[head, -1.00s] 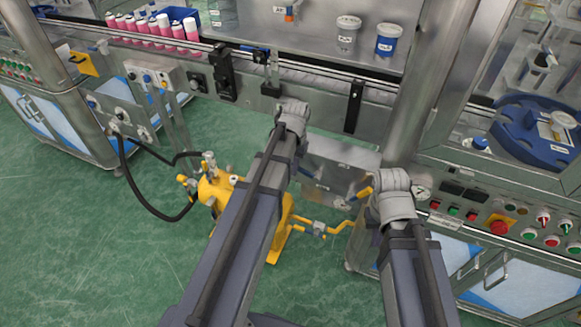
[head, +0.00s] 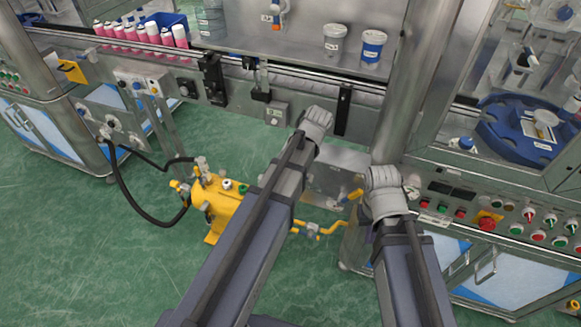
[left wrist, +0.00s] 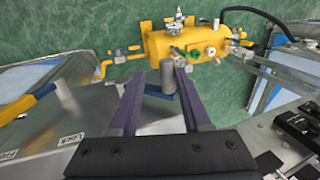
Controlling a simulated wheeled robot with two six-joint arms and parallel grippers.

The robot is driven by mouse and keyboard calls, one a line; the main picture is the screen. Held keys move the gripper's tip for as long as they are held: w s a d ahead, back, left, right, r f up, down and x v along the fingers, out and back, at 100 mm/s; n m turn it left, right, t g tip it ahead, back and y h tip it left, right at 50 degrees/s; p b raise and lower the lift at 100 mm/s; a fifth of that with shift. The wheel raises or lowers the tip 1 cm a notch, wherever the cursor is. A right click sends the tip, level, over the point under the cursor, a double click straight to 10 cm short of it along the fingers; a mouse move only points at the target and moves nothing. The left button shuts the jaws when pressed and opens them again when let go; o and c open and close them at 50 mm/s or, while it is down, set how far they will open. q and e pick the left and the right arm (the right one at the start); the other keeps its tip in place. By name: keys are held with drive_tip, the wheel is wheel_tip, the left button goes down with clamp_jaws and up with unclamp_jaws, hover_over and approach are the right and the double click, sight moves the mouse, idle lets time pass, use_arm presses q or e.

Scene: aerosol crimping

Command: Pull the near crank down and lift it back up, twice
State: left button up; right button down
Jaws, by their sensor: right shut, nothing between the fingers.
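In the left wrist view my left gripper (left wrist: 158,98) is open, its two dark purple fingers spread apart. In the head view my left forearm and wrist hide the left gripper and the crank. My right gripper (head: 370,236) is shut and empty, mostly hidden behind its wrist, by the front of the right-hand machine.
A yellow tank (head: 222,205) with pipes and a black hose stands on the green floor. A yellow lever (head: 355,195) is near my right wrist. A control panel (head: 480,212) with buttons is at right. Pink cans (head: 135,35) line the conveyor; two tubs (head: 372,45) stand behind.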

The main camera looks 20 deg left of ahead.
use_arm(q)
drive_tip(key=shift+o, duration=0.4)
drive_tip(key=shift+r, duration=0.15)
drive_tip(key=p+v, duration=0.7)
drive_tip(key=shift+r, duration=0.25)
drive_tip(key=shift+d, duration=0.1)
idle(0.7)
drive_tip(key=s+d+m+h, duration=0.2)
drive_tip(key=s+d+m, duration=0.1)
drive_tip(key=s+d, duration=0.9)
drive_tip(key=s+f, duration=0.1)
drive_tip(key=s, duration=0.2)
